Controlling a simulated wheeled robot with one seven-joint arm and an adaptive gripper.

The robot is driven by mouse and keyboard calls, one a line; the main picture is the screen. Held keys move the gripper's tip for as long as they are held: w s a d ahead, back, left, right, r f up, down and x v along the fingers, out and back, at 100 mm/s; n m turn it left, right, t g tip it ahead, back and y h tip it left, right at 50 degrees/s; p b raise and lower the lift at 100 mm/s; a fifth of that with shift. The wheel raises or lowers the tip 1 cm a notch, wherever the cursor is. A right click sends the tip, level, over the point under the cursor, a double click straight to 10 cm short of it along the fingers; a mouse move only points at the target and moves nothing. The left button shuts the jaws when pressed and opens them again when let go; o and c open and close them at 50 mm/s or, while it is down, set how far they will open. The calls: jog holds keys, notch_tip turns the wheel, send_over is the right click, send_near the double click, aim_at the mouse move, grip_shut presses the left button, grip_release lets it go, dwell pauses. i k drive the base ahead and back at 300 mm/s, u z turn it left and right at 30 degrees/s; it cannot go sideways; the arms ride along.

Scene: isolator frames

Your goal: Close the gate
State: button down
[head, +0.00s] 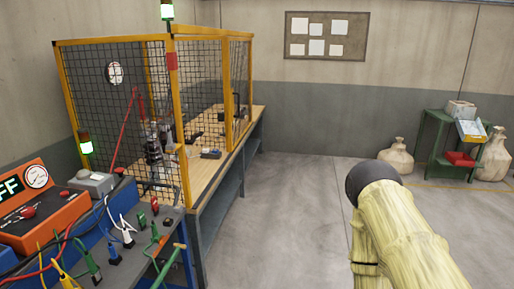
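A cage with yellow posts and black mesh panels (115,110) stands on a wooden-topped bench (212,170) at the left. Its front mesh panel faces me, and further mesh panels (238,90) run back along its right side. A red block (171,61) sits high on the front corner post. I cannot tell for sure which panel is the gate, or whether it stands open or shut. My arm, in a pale yellow cover with a dark rounded joint, shows at the lower right, apart from the cage. My gripper is not in view.
A blue bench in front of the cage carries an orange meter box (30,205), a grey box (92,182) and several coloured cables and plugs. A green stand (440,150) and sacks (397,157) are at the far right. The concrete floor (290,200) between is clear.

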aim_at(230, 93)
jog(key=z, duration=0.15)
jog(key=i, duration=3.2)
jog(key=u, duration=0.25)
jog(key=i, duration=1.15)
jog(key=u, duration=0.15)
